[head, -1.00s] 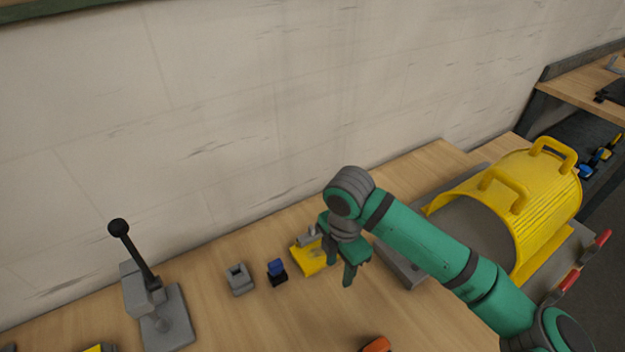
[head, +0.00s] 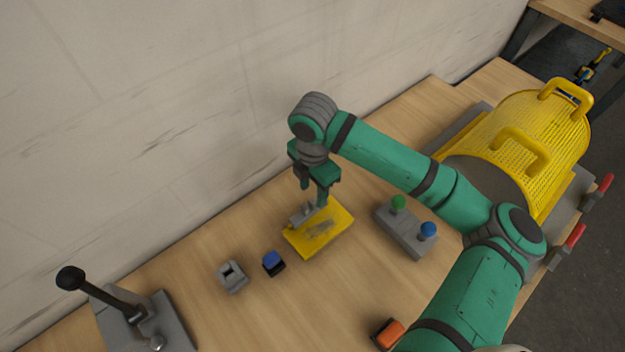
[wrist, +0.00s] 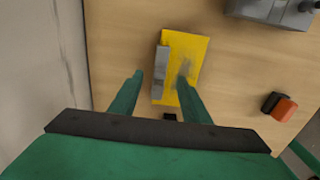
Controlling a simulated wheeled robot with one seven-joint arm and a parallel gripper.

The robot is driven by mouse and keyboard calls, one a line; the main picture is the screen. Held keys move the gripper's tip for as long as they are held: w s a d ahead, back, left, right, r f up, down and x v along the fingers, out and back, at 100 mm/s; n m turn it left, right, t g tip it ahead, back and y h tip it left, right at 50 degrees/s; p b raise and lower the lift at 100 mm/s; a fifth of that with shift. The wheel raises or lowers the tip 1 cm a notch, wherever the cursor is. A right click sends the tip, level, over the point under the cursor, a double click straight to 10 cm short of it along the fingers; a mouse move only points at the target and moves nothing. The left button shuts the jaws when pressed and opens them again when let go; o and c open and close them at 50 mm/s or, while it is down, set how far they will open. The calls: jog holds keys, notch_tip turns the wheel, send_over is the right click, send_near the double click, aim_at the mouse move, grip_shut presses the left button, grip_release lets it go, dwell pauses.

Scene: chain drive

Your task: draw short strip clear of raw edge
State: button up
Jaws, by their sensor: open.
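A yellow plate (head: 335,232) lies flat on the bench, with a grey bar (head: 298,217) along one edge and a dark grey streaked patch (head: 319,228) on its face. The wrist view shows the same plate (wrist: 193,48), bar (wrist: 161,73) and patch (wrist: 184,72). I cannot tell for certain which of these is the short strip or the raw edge. My gripper (head: 313,204) is open above the plate, fingers pointing down. In the wrist view my gripper (wrist: 162,75) has its fingers on either side of the bar in the picture; contact is not visible.
A grey block (head: 232,278) and a blue-and-black block (head: 273,263) stand left of the plate. A box with green and blue knobs (head: 405,232) is to the right. An orange-and-black item (head: 388,334) sits in front. A lever stand (head: 130,315) and yellow mesh guard (head: 535,150) flank the bench.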

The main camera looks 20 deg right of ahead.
aim_at(313, 201)
notch_tip(313, 201, down, 6)
jog(key=shift+a+f, duration=0.1)
jog(key=shift+f, duration=0.1)
jog(key=shift+s+f, duration=0.15)
jog(key=shift+f, duration=0.45)
jog(key=shift+c, duration=0.3)
grip_shut()
